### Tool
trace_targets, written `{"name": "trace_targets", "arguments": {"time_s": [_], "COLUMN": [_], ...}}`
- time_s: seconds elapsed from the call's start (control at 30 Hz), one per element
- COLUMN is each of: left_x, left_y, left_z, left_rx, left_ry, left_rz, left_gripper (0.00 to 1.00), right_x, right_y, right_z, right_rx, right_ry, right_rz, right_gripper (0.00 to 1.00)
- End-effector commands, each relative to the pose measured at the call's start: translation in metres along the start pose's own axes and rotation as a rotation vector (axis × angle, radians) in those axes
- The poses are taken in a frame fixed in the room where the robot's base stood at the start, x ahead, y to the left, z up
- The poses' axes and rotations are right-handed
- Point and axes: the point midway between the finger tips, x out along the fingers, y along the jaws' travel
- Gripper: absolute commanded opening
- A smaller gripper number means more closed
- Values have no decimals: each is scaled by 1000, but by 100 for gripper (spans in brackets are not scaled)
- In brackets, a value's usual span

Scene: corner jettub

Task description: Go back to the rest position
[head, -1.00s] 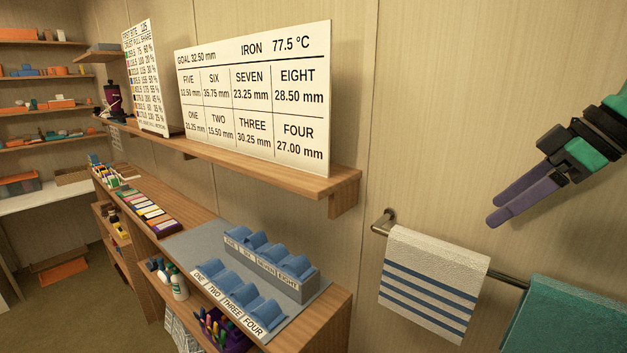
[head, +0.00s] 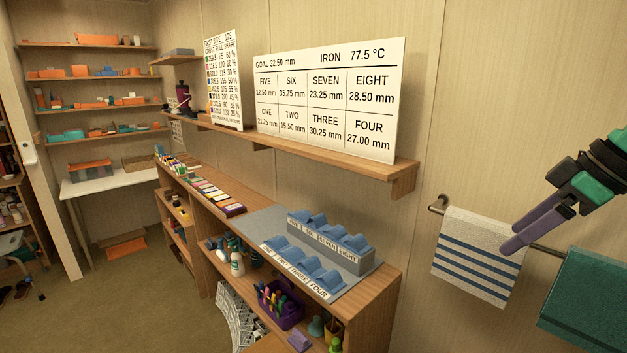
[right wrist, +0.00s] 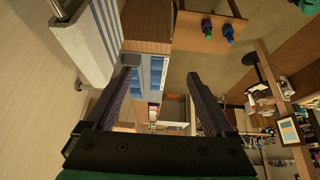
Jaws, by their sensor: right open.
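My right gripper (head: 528,228) is at the right of the head view, with purple fingers pointing down and left. It is in front of a white towel with blue stripes (head: 478,257); I cannot tell how far apart they are. In the right wrist view the two fingers of my right gripper (right wrist: 162,85) stand wide apart with nothing between them. My left gripper does not show.
A wooden counter (head: 372,300) holds blue cradles labelled ONE to EIGHT (head: 325,250) on a grey mat. A shelf above carries a measurement board (head: 330,98). A green towel (head: 590,300) hangs at right. The floor (head: 140,305) at left is mostly clear.

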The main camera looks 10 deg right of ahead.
Motion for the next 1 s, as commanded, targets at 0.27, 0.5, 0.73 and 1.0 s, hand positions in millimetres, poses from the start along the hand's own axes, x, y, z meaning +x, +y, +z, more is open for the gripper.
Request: {"name": "trace_targets", "arguments": {"time_s": [0.27,0.5,0.73,1.0], "left_x": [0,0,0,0], "left_y": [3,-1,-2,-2], "left_z": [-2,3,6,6], "left_rx": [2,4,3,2], "left_ry": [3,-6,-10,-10], "left_rz": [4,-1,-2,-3], "left_gripper": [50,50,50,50], "right_x": [99,239,344,360], "right_y": [-2,-44,-129,-174], "right_z": [-7,14,82,156], "right_rx": [-28,-56,62,263], "right_ry": [-106,-170,-145,-163], "right_rz": [11,2,11,94], "right_gripper": [88,88,88,88]}}
